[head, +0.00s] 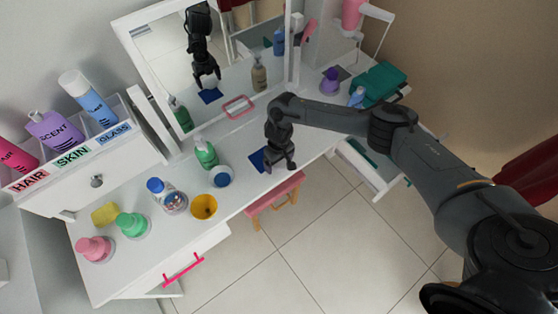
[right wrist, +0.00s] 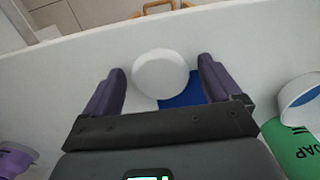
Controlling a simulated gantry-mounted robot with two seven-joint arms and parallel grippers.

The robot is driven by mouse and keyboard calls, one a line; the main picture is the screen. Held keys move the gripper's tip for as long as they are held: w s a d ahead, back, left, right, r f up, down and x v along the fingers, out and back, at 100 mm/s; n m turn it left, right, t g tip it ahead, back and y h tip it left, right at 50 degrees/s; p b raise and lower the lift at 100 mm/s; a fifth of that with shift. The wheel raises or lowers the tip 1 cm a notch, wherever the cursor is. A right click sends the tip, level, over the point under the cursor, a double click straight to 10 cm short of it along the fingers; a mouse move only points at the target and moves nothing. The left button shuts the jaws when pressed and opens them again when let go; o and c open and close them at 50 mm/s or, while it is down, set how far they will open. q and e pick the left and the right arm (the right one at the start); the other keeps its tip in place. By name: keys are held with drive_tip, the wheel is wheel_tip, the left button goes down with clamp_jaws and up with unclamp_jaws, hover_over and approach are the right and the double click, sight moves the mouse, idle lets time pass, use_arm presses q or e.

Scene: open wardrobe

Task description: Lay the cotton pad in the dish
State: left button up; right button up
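The white round cotton pad (right wrist: 160,75) shows in the right wrist view, beside or partly over a blue square (right wrist: 182,92) on the white tabletop. My right gripper (right wrist: 162,66) is open, with a finger on each side of the pad and a gap to each; I cannot tell its exact height. My left gripper is not in view.
A green soap bottle (head: 205,153) stands against the dish's far side, and a yellow cup (head: 204,206) is nearby on the left. A mirror (head: 205,60) rises behind. The table's front edge is close, with a pink stool (head: 273,192) below.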

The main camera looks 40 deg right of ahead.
sight(279, 163)
drive_tip(key=shift+r, duration=0.15)
drive_tip(key=shift+r, duration=0.3)
wheel_tip(279, 163, up, 11)
drive_tip(key=p, duration=0.4)
drive_tip(key=s+a+f+n+t+y, duration=0.1)
drive_tip(key=a+f+n, duration=0.15)
drive_tip(key=a, duration=0.65)
drive_tip(key=s+a+f+n+t+y, duration=0.1)
drive_tip(key=a+f+n+t+y, duration=0.15)
drive_tip(key=a, duration=0.55)
drive_tip(key=s+a+r+n+t+y, duration=0.15)
drive_tip(key=s+a+r, duration=0.25)
drive_tip(key=a, duration=0.7)
drive_tip(key=s+d+r+m+h, duration=0.1)
drive_tip(key=s+d+r+h, duration=0.1)
drive_tip(key=s+d, duration=0.6)
drive_tip(key=s+d+r+m+g+h, duration=0.1)
drive_tip(key=s+d+r+m+h, duration=0.1)
drive_tip(key=s+d, duration=0.7)
drive_tip(key=shift+s+d+r+h, duration=0.2)
drive_tip(key=shift+s+r+h, duration=0.15)
drive_tip(key=shift+s+h, duration=0.05)
